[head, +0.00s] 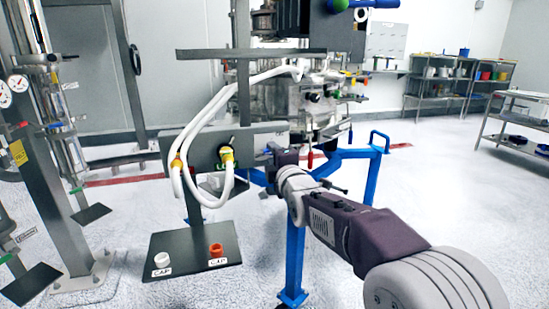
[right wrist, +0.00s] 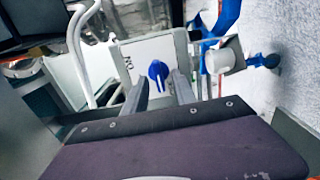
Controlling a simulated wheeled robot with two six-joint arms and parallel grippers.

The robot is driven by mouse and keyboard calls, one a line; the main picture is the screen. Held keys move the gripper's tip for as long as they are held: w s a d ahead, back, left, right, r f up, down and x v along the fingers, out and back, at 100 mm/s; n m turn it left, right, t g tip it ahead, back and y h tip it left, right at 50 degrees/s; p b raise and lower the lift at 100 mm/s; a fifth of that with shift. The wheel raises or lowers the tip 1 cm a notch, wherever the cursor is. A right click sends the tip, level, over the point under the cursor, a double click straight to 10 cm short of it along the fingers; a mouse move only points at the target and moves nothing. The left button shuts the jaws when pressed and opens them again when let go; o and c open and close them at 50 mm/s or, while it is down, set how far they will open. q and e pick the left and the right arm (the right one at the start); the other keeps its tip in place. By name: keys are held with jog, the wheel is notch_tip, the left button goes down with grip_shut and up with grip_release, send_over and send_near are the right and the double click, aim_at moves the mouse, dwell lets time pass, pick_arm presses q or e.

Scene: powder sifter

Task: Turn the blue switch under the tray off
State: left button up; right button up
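A blue switch (right wrist: 158,72) sits on a light grey panel (right wrist: 140,50) in the right wrist view, with small dark lettering (right wrist: 128,62) to its left. My right gripper (right wrist: 160,88) is open, with one finger on each side of the switch. A gap shows between the switch and the fingers; I cannot tell whether either touches it. In the head view my right gripper (head: 272,155) reaches in from the lower right beside the grey hose panel (head: 205,150), and the switch is hidden there. My left gripper is not in view.
White hoses (head: 205,105) loop onto the hose panel. A dark tray (head: 170,240) below holds a white cap (head: 162,260) and an orange cap (head: 216,250). A blue frame (head: 372,175) stands behind my right arm. Open floor lies at right.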

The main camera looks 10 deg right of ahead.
jog(key=s+p, duration=0.1)
jog(key=s, duration=0.8)
jog(key=shift+d+p, duration=0.15)
jog(key=shift+p, duration=0.25)
